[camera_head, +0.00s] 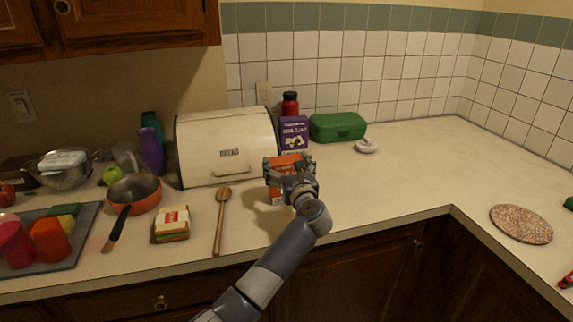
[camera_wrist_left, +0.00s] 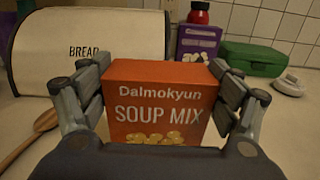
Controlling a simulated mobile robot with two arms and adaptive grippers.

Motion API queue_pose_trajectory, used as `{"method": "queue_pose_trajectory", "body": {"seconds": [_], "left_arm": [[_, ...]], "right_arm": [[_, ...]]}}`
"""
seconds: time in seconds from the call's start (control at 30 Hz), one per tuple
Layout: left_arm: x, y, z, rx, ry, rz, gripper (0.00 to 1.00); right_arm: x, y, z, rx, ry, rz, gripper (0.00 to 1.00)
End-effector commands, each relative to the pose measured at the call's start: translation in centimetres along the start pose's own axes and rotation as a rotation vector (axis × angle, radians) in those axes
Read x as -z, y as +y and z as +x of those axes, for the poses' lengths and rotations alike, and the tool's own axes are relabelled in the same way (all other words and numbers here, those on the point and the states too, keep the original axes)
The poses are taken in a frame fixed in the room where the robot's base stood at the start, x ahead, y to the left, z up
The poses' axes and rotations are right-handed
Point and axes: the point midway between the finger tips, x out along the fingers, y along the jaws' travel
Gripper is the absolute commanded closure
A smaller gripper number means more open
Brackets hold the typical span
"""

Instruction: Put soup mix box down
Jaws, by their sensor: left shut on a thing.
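The soup mix box (camera_wrist_left: 160,100) is orange-red with white lettering and stands upright between the fingers of my left gripper (camera_wrist_left: 163,85). The left gripper is shut on its two sides. In the head view the soup mix box (camera_head: 278,188) is partly hidden behind my left gripper (camera_head: 289,162), in front of the right end of the bread box. It appears close to the counter top (camera_head: 370,195), but I cannot tell whether its base touches. My right gripper is not in view.
A cream bread box (camera_head: 228,145) stands behind and to the left. A purple box (camera_head: 294,135), red bottle (camera_head: 290,104) and green container (camera_head: 338,126) are behind. A wooden spoon (camera_head: 221,220), sandwich (camera_head: 172,224) and orange pan (camera_head: 134,192) lie left.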

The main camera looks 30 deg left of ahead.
Motion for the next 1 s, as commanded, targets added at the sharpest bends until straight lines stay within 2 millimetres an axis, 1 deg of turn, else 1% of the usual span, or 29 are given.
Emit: {"method": "queue_pose_trajectory", "body": {"seconds": [0.17,0.2,0.23,0.27,0.63,0.77,0.87,0.97,1.0], "left_arm": [[0.4,0.0,0.0,0.000,-0.001,-0.001,0.65],[0.3,0.0,0.0,0.000,0.000,0.000,0.10],[0.3,0.0,0.0,0.000,0.000,0.000,0.04],[0.3,0.0,0.0,0.000,0.000,0.000,0.00],[0.3,0.0,0.0,0.000,0.000,0.000,0.00],[-0.3,0.0,0.0,0.000,-0.001,0.000,0.00],[0.2,-0.2,-1.2,0.004,0.002,-0.002,0.00],[0.3,-0.1,-3.0,0.003,0.004,-0.004,0.00],[0.3,-0.2,-3.9,0.004,0.003,-0.004,0.00]], "right_arm": [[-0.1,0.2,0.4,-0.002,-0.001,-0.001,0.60],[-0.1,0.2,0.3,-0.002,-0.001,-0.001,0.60],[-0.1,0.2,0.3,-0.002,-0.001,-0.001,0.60],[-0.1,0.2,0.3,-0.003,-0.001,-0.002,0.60],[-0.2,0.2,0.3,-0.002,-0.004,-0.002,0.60],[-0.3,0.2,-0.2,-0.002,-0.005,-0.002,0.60],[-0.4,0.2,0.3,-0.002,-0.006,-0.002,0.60],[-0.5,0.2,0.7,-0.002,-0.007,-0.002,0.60],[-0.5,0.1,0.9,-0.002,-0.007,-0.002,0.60]]}}
